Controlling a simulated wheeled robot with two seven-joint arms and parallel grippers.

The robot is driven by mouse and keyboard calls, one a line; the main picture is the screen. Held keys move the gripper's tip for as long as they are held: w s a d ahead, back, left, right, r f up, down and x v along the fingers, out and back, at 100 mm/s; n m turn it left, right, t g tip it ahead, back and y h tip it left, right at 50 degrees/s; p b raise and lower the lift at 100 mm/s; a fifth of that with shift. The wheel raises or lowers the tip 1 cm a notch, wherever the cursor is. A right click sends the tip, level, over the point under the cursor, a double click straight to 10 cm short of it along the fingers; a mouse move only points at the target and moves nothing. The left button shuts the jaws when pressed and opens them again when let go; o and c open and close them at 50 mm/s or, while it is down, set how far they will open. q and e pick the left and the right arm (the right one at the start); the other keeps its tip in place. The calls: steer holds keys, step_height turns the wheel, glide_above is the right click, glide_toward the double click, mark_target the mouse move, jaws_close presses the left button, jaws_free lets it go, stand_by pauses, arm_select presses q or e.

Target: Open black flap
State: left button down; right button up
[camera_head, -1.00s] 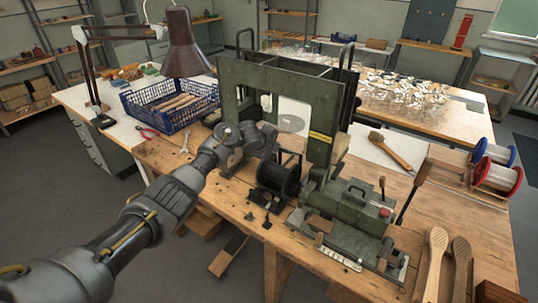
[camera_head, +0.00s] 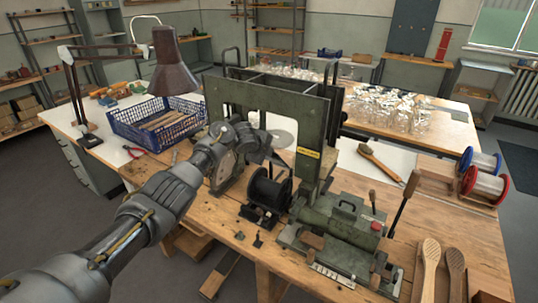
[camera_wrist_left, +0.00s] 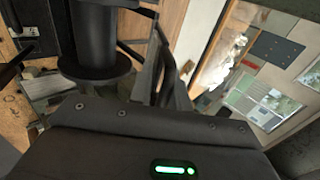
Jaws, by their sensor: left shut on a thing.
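My left gripper (camera_head: 262,146) comes in from the left and is at the lower opening of the green upright frame (camera_head: 316,110), above and behind the black spool (camera_head: 268,188). A dark, flat piece, seemingly the black flap (camera_head: 277,157), is at its tip, and the gripper is shut on it. The fingertips are small and partly hidden. In the left wrist view, the black spool (camera_wrist_left: 95,55) is at the upper left. A dark riveted strip lies across the lower middle; I cannot tell whether it is flap or gripper housing. My right gripper is not in view.
A green machine (camera_head: 338,220) with upright levers stands at the front right of the bench. A blue crate (camera_head: 128,132) and a desk lamp (camera_head: 172,65) are at the left. Wooden brush handles (camera_head: 430,262) lie at the right front.

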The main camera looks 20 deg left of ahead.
arm_select(q)
steer(key=shift+w+r, duration=0.25)
steer(key=shift+r, duration=0.45)
steer(key=c, duration=1.6)
jaws_free()
steer(key=shift+o, duration=0.6)
steer(key=shift+s+a, duration=0.1)
steer(key=shift+s, duration=0.35)
steer(key=shift+f, duration=0.15)
steer(key=v, duration=1.1)
steer(key=shift+b, duration=0.3)
